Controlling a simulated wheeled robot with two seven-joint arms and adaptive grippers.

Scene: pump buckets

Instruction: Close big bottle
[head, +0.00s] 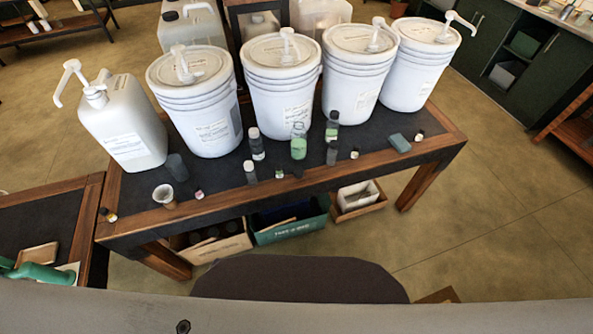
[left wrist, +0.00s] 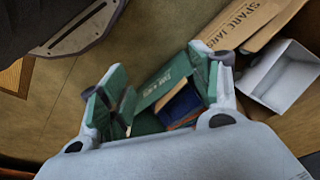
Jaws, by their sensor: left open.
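Several small bottles stand on the dark-topped table (head: 146,222) in the head view; which is the big one is unclear. A clear bottle with pale green contents (head: 298,147) stands near the middle; I cannot make out a cap on it. Near it are a dark bottle with a light top (head: 256,144), a bottle with a black top (head: 332,126) and a smaller light-topped bottle (head: 249,171). Small cap-like pieces lie at the front edge, one at the left (head: 199,195) and one at the right (head: 355,154). My left gripper (left wrist: 164,88) is open and empty in its wrist view, with the bottles out of that view.
Several white pump buckets (head: 282,100) and a white pump jug (head: 125,132) line the table's back. A dark cup (head: 177,167) and pale cup (head: 164,196) stand at left. Below are a green bin (head: 291,229), also in the wrist view (left wrist: 175,75), and a white box (left wrist: 277,78).

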